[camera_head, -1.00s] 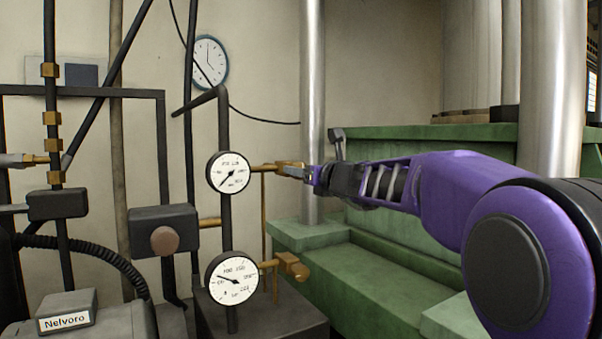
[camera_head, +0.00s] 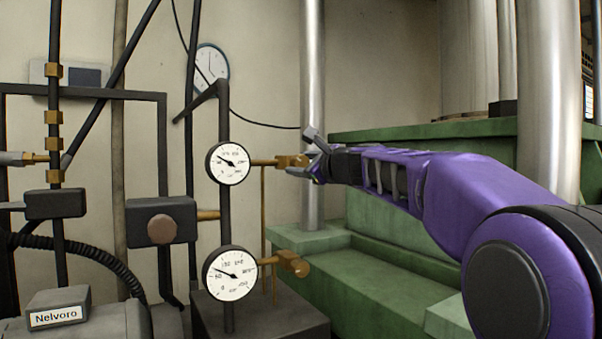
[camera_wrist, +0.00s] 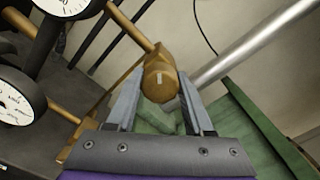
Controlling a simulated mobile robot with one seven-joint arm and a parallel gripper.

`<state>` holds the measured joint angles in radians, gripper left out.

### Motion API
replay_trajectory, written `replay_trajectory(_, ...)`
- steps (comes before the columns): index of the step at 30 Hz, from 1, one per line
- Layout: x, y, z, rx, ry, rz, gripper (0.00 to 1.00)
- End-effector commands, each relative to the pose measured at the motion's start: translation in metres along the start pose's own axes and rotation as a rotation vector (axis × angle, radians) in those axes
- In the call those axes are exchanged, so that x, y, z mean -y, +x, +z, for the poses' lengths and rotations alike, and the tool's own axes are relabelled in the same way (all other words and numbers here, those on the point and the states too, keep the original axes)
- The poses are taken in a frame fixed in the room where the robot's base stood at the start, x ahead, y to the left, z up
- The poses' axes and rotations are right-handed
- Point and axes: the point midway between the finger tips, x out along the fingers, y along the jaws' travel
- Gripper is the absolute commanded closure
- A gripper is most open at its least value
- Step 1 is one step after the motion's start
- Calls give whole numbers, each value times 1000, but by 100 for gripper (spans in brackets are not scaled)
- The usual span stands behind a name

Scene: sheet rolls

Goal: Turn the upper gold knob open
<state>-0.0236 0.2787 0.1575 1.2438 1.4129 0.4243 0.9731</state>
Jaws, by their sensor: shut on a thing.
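The upper gold knob (camera_head: 291,161) sits at the end of a brass pipe to the right of the upper gauge (camera_head: 228,163). In the wrist view the knob (camera_wrist: 158,86) has a small pale mark on its face and lies between my two fingers. My gripper (camera_head: 312,165) comes from the right and is shut on the knob; in the wrist view its jaws (camera_wrist: 160,77) flank it and are rolled relative to the pipe. The upper gauge's needle points to the upper left.
A lower gold knob (camera_head: 292,264) sits beside the lower gauge (camera_head: 230,273), below my gripper. A steel column (camera_head: 312,80) rises behind the gripper. Green machine steps (camera_head: 370,275) lie below my arm. Dark pipes and boxes fill the left.

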Motion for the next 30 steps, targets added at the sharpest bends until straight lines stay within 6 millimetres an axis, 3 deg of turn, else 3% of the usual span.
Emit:
replay_trajectory(18, 0, 0, -1, 0, -541, -2, 100)
replay_trajectory(30, 0, 0, 0, 0, -709, -1, 100)
